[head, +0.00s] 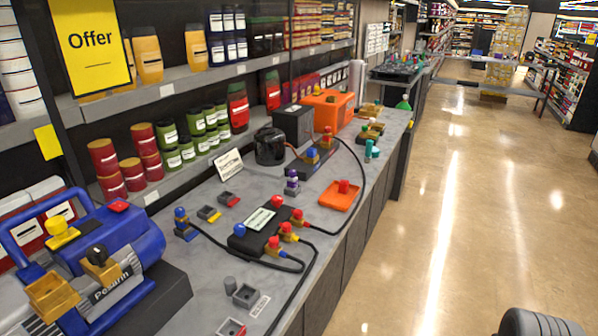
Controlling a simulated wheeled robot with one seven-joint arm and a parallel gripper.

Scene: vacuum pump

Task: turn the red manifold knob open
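A black manifold block (251,236) with a pale label lies on the grey counter in the head view. A red knob (277,201) stands at its back edge, and a blue knob (240,230) at its left. Black hoses run from these fittings. The knobs are too small to tell how they are turned. My gripper is not in view; only a dark rounded part, probably of my arm, shows at the bottom right.
A blue pump (125,240) stands at the left front of the counter (215,262). An orange tray (340,196) with a red piece lies right of the manifold. A black hose (357,185) loops along the counter edge. Shelves stand behind; the floor (440,200) at right is clear.

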